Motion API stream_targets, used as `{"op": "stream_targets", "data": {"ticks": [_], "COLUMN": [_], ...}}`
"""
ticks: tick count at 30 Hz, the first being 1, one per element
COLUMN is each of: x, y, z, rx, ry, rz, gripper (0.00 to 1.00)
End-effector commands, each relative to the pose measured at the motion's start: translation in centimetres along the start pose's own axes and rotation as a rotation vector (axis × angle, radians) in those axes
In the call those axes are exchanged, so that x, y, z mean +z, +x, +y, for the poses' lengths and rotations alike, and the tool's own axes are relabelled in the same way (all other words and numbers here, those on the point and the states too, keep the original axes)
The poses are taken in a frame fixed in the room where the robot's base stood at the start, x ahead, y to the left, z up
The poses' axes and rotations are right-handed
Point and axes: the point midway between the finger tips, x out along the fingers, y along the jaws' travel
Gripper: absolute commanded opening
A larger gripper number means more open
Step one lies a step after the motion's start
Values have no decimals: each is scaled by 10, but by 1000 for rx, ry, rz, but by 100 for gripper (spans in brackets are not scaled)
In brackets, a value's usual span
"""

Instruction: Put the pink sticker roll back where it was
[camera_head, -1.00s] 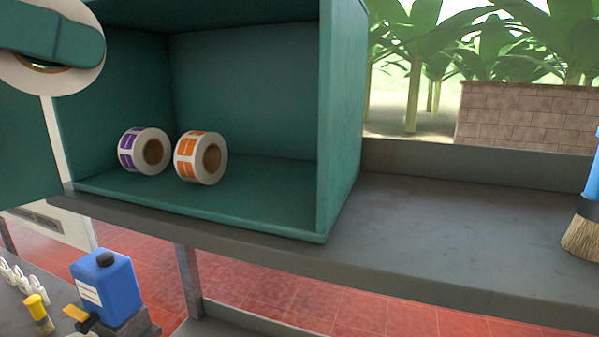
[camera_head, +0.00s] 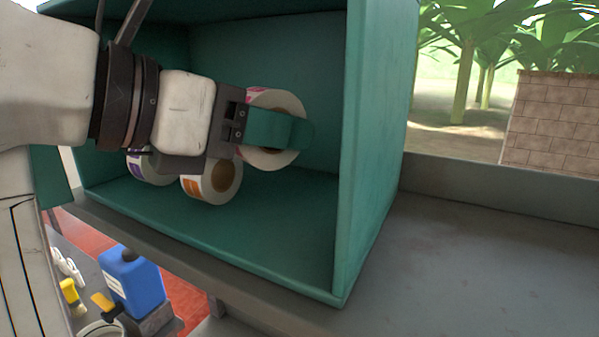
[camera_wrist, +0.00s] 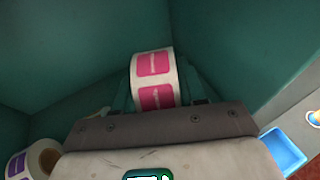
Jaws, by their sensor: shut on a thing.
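My gripper (camera_head: 280,130) is shut on the pink sticker roll (camera_head: 268,155), a white roll with pink labels. The gripper holds it inside the teal open-front box (camera_head: 270,228), above the box floor and to the right of the other rolls. In the wrist view the pink roll (camera_wrist: 154,80) sits between the gripper's teal fingers. An orange sticker roll (camera_head: 207,190) stands on the box floor below and left of the gripper. A purple sticker roll (camera_head: 145,170) stands left of it, partly hidden by my arm; a purple roll also shows in the wrist view (camera_wrist: 20,165).
The box's right wall (camera_head: 375,150) rises close to the held roll. The box floor right of the orange roll is bare. A grey counter (camera_head: 480,250) extends right of the box. A blue canister (camera_head: 135,280) stands lower left, below the shelf.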

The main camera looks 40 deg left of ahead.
Motion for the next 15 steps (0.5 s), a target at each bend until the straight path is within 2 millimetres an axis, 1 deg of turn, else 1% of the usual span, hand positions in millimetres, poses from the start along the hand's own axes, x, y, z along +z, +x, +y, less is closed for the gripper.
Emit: {"op": "stream_targets", "data": {"ticks": [1,4,11,12,15], "x": [-5,-12,-24,-27,-40], "y": [8,20,35,39,41], "z": [-3,-6,-10,-11,-10], "rx": [-1,-1,-1,-1,1], "ry": [0,1,-1,-1,-3], "rz": [2,0,1,2,1], "gripper": [4,4,4,4,4]}}
